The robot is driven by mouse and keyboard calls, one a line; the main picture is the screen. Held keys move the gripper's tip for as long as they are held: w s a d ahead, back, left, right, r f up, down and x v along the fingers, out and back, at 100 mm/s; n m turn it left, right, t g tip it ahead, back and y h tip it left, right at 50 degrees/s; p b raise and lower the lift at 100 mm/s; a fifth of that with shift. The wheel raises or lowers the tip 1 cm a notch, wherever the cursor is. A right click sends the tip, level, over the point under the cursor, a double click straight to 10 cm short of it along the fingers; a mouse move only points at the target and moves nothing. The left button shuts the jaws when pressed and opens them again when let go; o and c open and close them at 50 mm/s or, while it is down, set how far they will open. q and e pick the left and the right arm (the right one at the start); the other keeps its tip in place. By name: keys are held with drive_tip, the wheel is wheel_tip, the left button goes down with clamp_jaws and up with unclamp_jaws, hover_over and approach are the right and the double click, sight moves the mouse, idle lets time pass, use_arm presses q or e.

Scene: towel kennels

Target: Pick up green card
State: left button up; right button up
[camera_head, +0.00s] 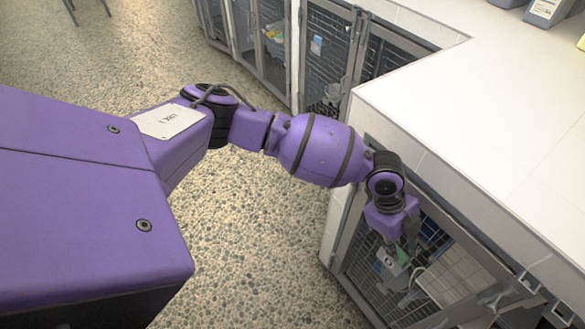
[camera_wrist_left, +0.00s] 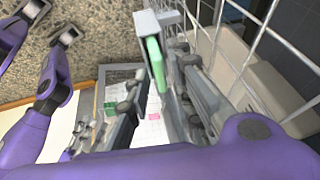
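The green card (camera_wrist_left: 156,62) stands edge-on in a grey holder (camera_wrist_left: 157,20) at the wire kennel door in the left wrist view. My left gripper (camera_head: 408,243) is at the front of the near kennel in the head view, pointing down. In the left wrist view its dark fingers are spread, one on each side of the card and holder. I see a gap beside the card and cannot tell whether either finger touches it.
The near kennel door (camera_head: 372,283) has grey wire mesh beneath a white counter (camera_head: 480,110). More kennels (camera_head: 325,50) line the back. Grey bins (camera_head: 549,10) stand on the counter at the top right. The speckled floor (camera_head: 265,240) is open on the left.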

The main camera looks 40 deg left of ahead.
use_arm(q)
drive_tip(key=shift+w, duration=0.1)
drive_tip(key=shift+c, duration=0.5)
clamp_jaws()
